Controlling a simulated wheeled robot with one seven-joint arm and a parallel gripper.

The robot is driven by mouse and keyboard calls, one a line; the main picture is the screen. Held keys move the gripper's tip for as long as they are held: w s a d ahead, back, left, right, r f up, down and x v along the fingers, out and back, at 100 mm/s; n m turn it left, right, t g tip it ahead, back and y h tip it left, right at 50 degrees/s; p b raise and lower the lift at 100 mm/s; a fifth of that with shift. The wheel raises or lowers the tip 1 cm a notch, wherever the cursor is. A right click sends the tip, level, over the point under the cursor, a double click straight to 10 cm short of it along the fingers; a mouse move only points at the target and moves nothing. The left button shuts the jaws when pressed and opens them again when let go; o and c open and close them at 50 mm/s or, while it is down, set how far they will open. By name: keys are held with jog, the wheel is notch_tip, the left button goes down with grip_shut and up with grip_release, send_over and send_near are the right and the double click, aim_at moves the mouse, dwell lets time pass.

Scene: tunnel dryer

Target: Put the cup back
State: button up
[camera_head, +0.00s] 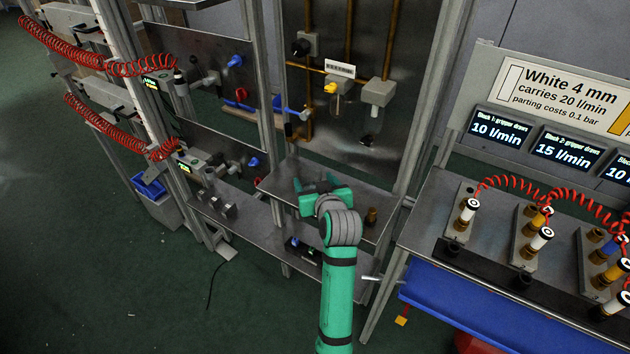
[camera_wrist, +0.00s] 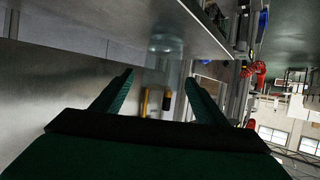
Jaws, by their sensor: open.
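My gripper (camera_head: 314,187) is open over the metal shelf (camera_head: 280,180) of the middle frame in the head view. In the wrist view, my two dark green fingers (camera_wrist: 158,82) stand apart. A clear, see-through cup (camera_wrist: 165,50) shows ahead of the gap between them, against the shelf surface (camera_wrist: 110,14). No contact between fingers and cup is visible. I cannot make out the cup in the head view, where my gripper and wrist cover part of the shelf. On the back panel above are a grey block (camera_head: 378,93) and a yellow knob (camera_head: 330,88).
A small brass piece (camera_head: 371,216) stands on the shelf right of my wrist. Upright metal posts frame the shelf. Red coiled hoses (camera_head: 140,67) hang at left. A bench (camera_head: 450,215) with fittings and flow displays stands at right. The floor at lower left is mostly clear.

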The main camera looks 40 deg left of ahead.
jog(key=v, duration=1)
jog(key=shift+s+d+r, duration=0.15)
jog(key=shift+s+d, duration=0.05)
jog(key=shift+s, duration=0.1)
